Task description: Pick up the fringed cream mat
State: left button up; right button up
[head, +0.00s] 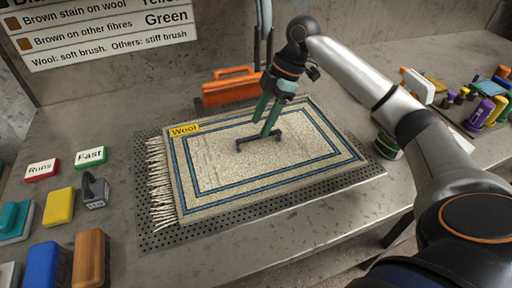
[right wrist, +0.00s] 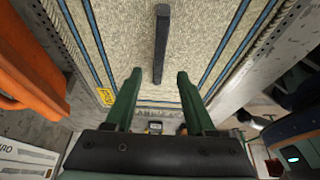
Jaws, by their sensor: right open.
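The fringed cream mat (head: 215,165) lies flat on a dark perforated plate (head: 150,225), with blue border lines, a yellow "Wool" label and fringe along its left edge. A dark bar (head: 245,144), like a handle, sits on its middle. My right gripper (head: 262,128) is open and points down over the bar. In the right wrist view the mat (right wrist: 215,35) fills the upper part, and the bar (right wrist: 162,40) lies ahead, its near end between the open fingertips (right wrist: 158,78). I cannot tell whether the fingers touch anything. My left gripper is not in view.
An orange toolbox (head: 230,90) stands behind the mat. Cards (head: 42,170), a yellow block (head: 59,207) and brushes (head: 88,258) lie at the left. Purple bottles (head: 480,115) and other items stand at the right. A sign (head: 100,35) hangs on the wall.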

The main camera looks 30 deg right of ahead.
aim_at(257, 136)
jog(key=shift+d+x, duration=0.1)
jog(key=shift+x, duration=1.25)
jog(key=shift+d+x, duration=0.15)
jog(key=shift+x, duration=1.15)
jog(key=shift+f, duration=0.2)
jog(key=shift+c, duration=0.3)
grip_shut()
